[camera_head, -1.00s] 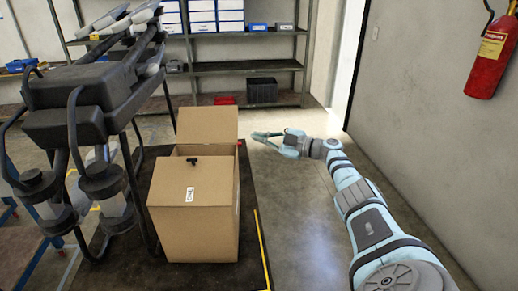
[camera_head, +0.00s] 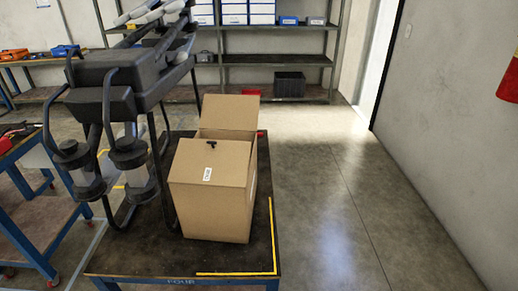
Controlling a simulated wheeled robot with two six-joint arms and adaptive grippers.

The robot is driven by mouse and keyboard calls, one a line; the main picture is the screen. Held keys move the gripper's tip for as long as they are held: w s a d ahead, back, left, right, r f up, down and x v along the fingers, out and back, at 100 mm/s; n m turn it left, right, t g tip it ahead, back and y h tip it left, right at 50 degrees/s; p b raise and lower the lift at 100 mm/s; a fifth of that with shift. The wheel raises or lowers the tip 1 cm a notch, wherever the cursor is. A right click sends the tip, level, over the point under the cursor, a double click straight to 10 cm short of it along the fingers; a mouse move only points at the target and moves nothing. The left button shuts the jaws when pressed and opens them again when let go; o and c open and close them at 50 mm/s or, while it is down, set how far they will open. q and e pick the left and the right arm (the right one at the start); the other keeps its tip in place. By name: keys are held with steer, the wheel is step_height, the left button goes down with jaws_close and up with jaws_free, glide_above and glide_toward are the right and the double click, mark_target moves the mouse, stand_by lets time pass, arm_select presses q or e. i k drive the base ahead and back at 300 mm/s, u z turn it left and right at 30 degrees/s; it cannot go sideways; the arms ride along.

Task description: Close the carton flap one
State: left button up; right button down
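A brown cardboard carton (camera_head: 215,212) stands on a dark-topped table (camera_head: 235,262). Its far flap (camera_head: 230,112) stands up, open. The near top panel (camera_head: 208,162) lies across the carton, with a small white label (camera_head: 207,174) whose print is too small to read for sure. A small black T-shaped piece (camera_head: 211,142) sits at that panel's far edge. The carton's inside is hidden. Neither of my grippers is in the head view.
A large black spray drone (camera_head: 105,75) stands close at the carton's left, its legs on the table. Yellow tape (camera_head: 272,235) marks the table's right corner. Shelves (camera_head: 275,58) stand behind. A blue-framed bench (camera_head: 30,150) is at left. The floor at right is clear.

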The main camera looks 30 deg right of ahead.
mark_target(196, 161)
steer(key=z, duration=0.2)
steer(key=k, duration=0.2)
steer(key=u, duration=0.7)
steer(key=i, duration=1.3)
steer(key=z, duration=0.3)
